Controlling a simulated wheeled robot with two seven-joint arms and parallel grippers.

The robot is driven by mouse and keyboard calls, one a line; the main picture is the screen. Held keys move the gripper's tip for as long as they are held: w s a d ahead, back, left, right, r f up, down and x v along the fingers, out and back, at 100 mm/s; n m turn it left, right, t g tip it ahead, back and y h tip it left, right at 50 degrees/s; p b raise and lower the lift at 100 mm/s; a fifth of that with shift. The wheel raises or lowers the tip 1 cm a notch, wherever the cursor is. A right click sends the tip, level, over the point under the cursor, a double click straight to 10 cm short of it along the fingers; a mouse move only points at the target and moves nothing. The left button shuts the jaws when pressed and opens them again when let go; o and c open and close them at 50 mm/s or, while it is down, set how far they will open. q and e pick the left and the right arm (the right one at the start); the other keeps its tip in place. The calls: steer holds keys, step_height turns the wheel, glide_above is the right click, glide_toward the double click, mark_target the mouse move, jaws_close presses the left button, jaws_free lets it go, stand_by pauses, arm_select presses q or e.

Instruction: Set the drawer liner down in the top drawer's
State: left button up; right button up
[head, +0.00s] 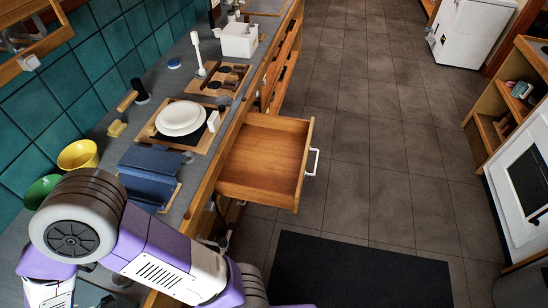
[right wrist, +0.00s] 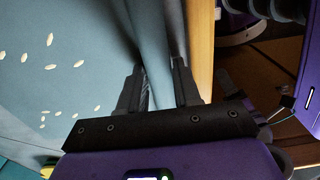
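The open drawer (head: 262,160) is a wooden box pulled out from the counter, empty inside, with a white handle (head: 313,161). My right gripper (right wrist: 160,85) shows in the right wrist view, its two dark fingers a small gap apart beside a wooden edge. A pale blue surface with white leaf-like marks (right wrist: 60,75) fills the left of that view and also shows between the fingers. It may be the drawer liner; I cannot tell whether the fingers grip it. In the head view my purple and white arm covers the lower left, and neither gripper shows.
The counter holds white plates (head: 181,118), a dark blue object (head: 152,172), a yellow bowl (head: 78,155), a green bowl (head: 40,191) and a white box (head: 238,40). A dark mat (head: 360,272) lies on the floor. The tiled floor right of the drawer is clear.

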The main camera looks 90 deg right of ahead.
jaws_close()
steer(key=shift+r+p, duration=2.5)
steer(key=shift+r, duration=0.55)
